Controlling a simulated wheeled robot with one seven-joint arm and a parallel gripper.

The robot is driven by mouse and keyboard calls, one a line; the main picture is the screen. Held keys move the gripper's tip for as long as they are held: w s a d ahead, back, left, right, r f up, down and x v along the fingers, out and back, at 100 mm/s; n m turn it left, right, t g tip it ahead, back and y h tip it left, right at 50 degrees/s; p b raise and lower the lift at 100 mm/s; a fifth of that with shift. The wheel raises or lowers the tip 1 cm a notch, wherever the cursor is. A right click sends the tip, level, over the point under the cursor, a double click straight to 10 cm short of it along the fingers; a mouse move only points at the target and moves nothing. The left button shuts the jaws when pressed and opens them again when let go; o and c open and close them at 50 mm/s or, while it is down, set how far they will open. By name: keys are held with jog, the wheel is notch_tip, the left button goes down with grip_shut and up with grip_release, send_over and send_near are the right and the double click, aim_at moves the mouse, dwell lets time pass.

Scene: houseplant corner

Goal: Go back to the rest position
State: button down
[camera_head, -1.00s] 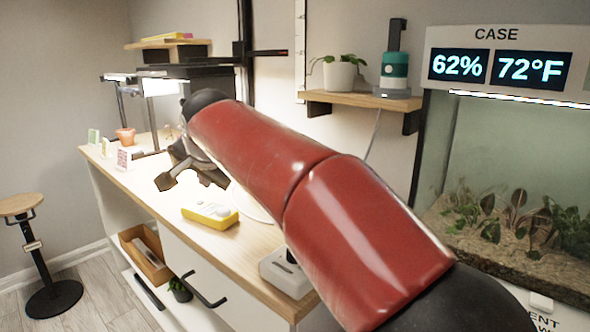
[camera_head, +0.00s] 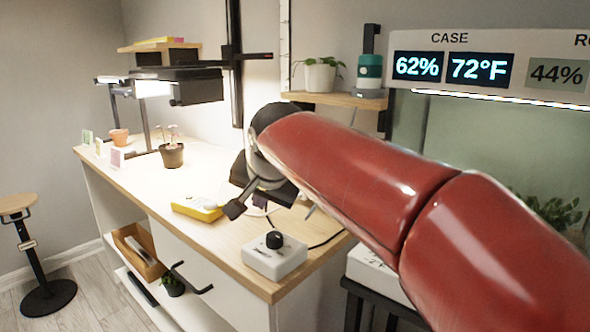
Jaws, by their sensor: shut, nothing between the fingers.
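My red arm reaches in from the lower right of the head view. My gripper (camera_head: 238,207) is at its far end, over the right part of the wooden bench top (camera_head: 137,189). The dark fingers point down and left. They look shut, with nothing held. A yellow device (camera_head: 197,208) lies on the bench just left of the fingers. A white box with a black knob (camera_head: 274,259) stands below and right of the gripper, near the bench's front edge. Part of the gripper is hidden behind the arm's end.
A small potted plant (camera_head: 172,155) and a terracotta pot (camera_head: 119,138) stand farther back under a lamp (camera_head: 155,87). A wall shelf (camera_head: 334,99) holds a white pot and a teal container. A stool (camera_head: 40,250) stands at left; floor there is clear.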

jog(key=shift+h, duration=0.3)
jog(key=s+d, duration=0.1)
jog(key=d, duration=0.1)
jog(key=s+d+f, duration=0.1)
jog(key=d, duration=0.1)
jog(key=s+d+f, duration=0.1)
jog(key=d, duration=0.1)
jog(key=shift+s+d, duration=0.4)
jog(key=s+d+f+n+g+h, duration=0.1)
jog(key=s+d+f, duration=0.6)
jog(key=s, duration=0.3)
jog(key=s+d+f+n+g+h, duration=0.1)
jog(key=s+d+f+n, duration=0.1)
jog(key=s+d+f, duration=0.6)
jog(key=shift+s+f, duration=0.6)
jog(key=shift+s, duration=0.45)
